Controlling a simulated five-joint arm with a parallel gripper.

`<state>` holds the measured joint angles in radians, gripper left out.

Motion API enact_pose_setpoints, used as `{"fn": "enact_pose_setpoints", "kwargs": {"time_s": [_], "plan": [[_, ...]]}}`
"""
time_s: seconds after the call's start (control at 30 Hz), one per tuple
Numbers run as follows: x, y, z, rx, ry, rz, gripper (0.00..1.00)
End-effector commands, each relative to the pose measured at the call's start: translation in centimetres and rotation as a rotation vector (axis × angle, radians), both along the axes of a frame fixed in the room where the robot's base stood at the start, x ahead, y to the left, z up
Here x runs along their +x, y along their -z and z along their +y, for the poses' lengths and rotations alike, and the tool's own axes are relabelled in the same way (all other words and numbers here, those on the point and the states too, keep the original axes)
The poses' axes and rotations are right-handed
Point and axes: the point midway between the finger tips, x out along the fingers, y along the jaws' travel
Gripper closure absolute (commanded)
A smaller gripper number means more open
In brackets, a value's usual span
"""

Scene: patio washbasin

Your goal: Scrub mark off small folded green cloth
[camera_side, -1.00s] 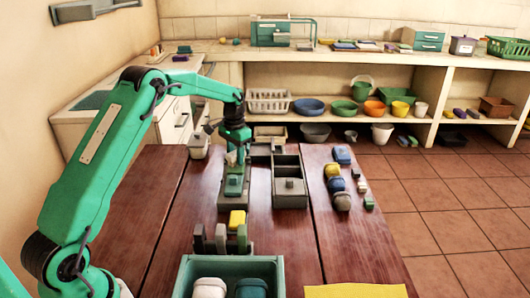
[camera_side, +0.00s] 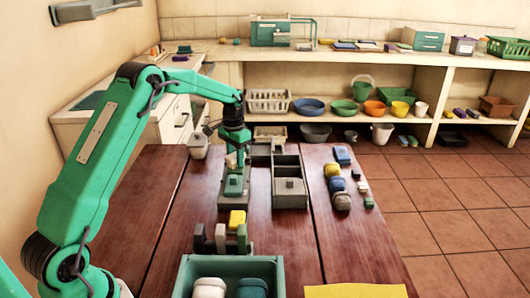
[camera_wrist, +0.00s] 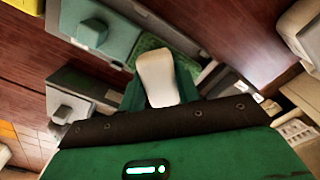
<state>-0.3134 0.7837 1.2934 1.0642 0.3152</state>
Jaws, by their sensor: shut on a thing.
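My gripper (camera_side: 234,160) points down over the far end of a grey tray, shut on a small cream block (camera_wrist: 157,78). The block also shows as a pale patch at the fingertips in the side view (camera_side: 231,160). In the wrist view, a textured green patch (camera_wrist: 150,43), probably the folded green cloth, lies just beyond the block. I cannot tell whether they touch. The block and gripper cover part of it, and no mark can be made out. In the side view the cloth is not clear behind the gripper.
A teal piece with a raised knob (camera_side: 234,187) sits on the near part of the tray. A grey compartment box (camera_side: 290,198) stands right of it. Upright blocks (camera_side: 220,238) and a teal bin (camera_side: 186,278) are nearer. Several small items line the right plank. The left plank is clear.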

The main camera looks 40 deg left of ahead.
Motion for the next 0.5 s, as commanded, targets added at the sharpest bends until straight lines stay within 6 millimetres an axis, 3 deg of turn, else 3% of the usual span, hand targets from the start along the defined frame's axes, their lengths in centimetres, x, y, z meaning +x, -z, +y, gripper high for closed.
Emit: {"fn": "enact_pose_setpoints", "kwargs": {"time_s": [0.5], "plan": [[-0.39, -0.13, -0.41, 0.001, -0.001, -0.002, 0.86]]}}
